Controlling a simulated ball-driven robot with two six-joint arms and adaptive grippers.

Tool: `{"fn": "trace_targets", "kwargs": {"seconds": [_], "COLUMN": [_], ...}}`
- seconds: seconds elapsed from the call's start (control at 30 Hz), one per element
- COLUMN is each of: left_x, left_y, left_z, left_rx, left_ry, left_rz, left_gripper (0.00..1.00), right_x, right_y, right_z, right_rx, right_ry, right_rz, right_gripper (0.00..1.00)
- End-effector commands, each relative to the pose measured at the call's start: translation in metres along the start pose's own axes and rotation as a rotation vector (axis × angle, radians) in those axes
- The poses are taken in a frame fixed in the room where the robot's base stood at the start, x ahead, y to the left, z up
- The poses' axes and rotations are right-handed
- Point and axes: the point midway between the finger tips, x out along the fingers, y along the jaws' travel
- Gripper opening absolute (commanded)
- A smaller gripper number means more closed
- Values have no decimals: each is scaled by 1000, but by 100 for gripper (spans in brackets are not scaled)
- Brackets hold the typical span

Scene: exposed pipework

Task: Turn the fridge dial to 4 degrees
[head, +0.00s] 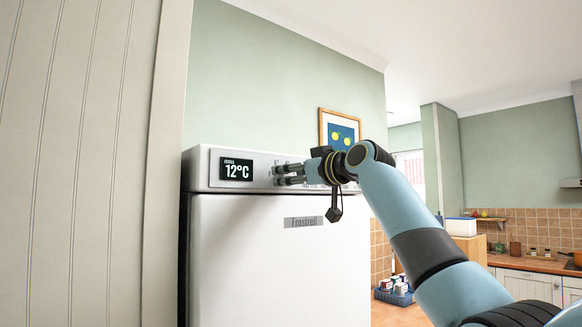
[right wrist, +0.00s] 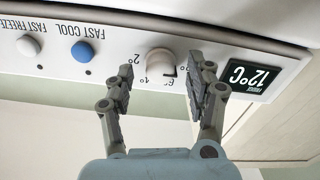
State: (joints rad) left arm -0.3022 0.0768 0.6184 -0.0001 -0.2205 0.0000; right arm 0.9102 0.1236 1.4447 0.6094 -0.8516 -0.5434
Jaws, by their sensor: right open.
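The fridge (head: 275,255) is white, and its grey top panel has a black display (head: 236,169) that reads 12°C. My right gripper (head: 276,175) is at this panel, just right of the display, and covers the dial there. In the right wrist view, which is upside down, the pale round dial (right wrist: 160,62) has degree marks around it. The open fingers of the right gripper (right wrist: 160,75) are on either side of the dial; no contact can be made out. The display (right wrist: 250,77) also shows 12°C there. My left gripper is not in view.
A blue button (right wrist: 82,52) and a white button (right wrist: 28,46) are on the same panel, beyond the dial from the display. A panelled wall (head: 75,160) stands close on the left of the fridge. A kitchen counter (head: 530,265) is at the far right.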

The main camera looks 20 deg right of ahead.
Motion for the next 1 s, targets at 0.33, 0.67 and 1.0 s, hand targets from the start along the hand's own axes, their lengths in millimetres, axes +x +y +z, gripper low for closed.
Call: {"fn": "trace_targets", "kwargs": {"seconds": [0.33, 0.67, 1.0], "left_x": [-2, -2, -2], "left_y": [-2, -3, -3], "left_z": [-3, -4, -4], "left_rx": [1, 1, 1], "left_ry": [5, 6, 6], "left_rz": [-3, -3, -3], "left_gripper": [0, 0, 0], "right_x": [6, 6, 6], "right_y": [0, 0, 0], "right_z": [1, 1, 1], "right_rx": [0, 0, 18], "right_ry": [0, 0, 0], "right_rz": [0, 0, 0], "right_gripper": [55, 13, 0]}}
